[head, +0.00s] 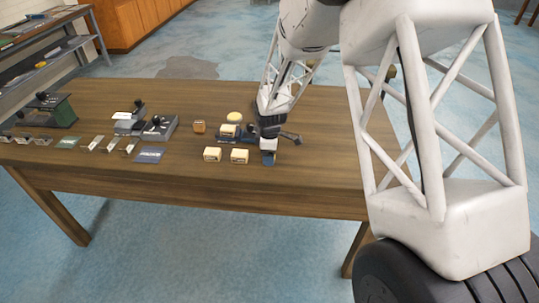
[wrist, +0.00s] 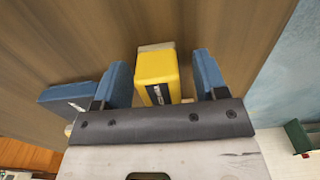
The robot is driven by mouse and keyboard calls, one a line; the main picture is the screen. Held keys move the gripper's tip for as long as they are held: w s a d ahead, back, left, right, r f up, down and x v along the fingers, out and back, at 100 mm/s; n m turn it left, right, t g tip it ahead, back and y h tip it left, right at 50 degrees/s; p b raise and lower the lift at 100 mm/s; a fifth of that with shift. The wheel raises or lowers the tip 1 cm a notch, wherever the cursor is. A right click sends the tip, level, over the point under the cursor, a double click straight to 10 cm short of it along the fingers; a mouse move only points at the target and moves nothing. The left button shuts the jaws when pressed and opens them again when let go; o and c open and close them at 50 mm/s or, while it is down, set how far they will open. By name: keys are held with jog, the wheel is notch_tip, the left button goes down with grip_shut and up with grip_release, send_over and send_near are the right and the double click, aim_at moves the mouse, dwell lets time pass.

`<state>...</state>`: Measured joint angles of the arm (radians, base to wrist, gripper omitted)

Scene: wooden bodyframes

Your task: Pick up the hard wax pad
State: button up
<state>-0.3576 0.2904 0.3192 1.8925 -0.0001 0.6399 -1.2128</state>
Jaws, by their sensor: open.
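In the wrist view a yellow block (wrist: 158,78) with a dark label and a pale far end lies between my fingers; I take it for the hard wax pad, though its label is not readable. My gripper (wrist: 163,80) is open, with one blue finger on each side of the block and a visible gap on both sides. In the head view my gripper (head: 268,157) is low over the table at the right of the small items. The block between the fingers is hidden there.
A blue box (wrist: 68,97) lies outside the left finger. Dark devices (head: 158,128) stand farther left.

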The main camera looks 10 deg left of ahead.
dwell(0.5)
jog(key=c, duration=1)
jog(key=shift+r, duration=0.1)
jog(key=shift+r, duration=0.75)
notch_tip(320, 180, up, 2)
jog(key=s+d, duration=0.2)
jog(key=s, duration=0.5)
jog(key=s+d+r, duration=0.1)
jog(key=s+d, duration=0.2)
jog(key=s, duration=0.5)
jog(key=shift+d+r, duration=0.15)
jog(key=shift+d, duration=0.1)
